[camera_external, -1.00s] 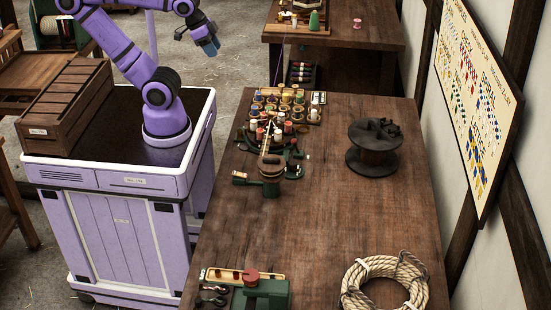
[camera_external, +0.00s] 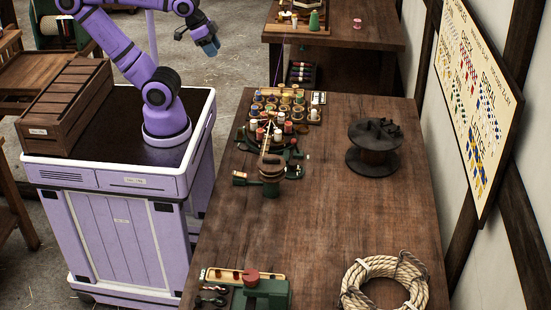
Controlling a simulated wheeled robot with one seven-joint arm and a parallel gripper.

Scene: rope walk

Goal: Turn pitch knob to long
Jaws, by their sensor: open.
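My gripper (camera_external: 209,47) is open and empty, raised in the air at the top, left of the workbench (camera_external: 340,230). It is far from everything on the bench. Near the bench's front left edge a green device (camera_external: 268,294) carries a round red knob (camera_external: 251,276) beside a yellowish plate (camera_external: 225,274) with small dark marks. Farther back, a second green device (camera_external: 272,190) has a round brown wooden top (camera_external: 271,170). I cannot read any labels, so I cannot tell which part is the pitch knob or where it points.
Spools (camera_external: 290,104) crowd the bench's back left. A dark reel (camera_external: 374,150) stands at the back right and a rope coil (camera_external: 385,285) lies at the front right. The middle of the bench is clear. A wooden crate (camera_external: 45,128) sits on my base. A chart hangs on the right wall.

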